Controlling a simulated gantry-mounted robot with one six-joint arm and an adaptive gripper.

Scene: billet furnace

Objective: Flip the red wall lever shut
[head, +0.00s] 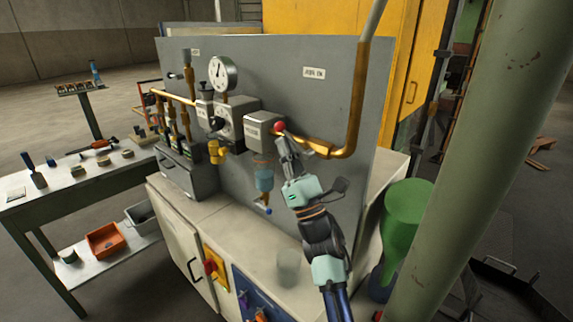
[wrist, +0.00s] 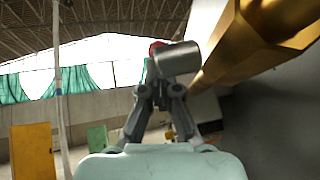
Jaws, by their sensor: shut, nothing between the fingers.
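A small red part (head: 279,128), seemingly the red lever, sits at the right end of a grey box on the wall panel, where the brass pipe (head: 318,147) begins. My gripper (head: 284,146) is shut and empty, with its tips just below the red part. In the wrist view my gripper (wrist: 160,92) points up at a grey cylindrical piece (wrist: 176,60), with a bit of the red part (wrist: 156,47) showing behind it. The fingertips overlap the cylinder's lower edge; I cannot tell whether they touch. Most of the lever is hidden.
The brass pipe runs close to the right of my gripper and turns upward; it also shows in the wrist view (wrist: 235,45). A pressure gauge (head: 222,74) and valves stand to the left. A clear cup (head: 288,267) stands on the counter below. A green container (head: 405,220) is at right.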

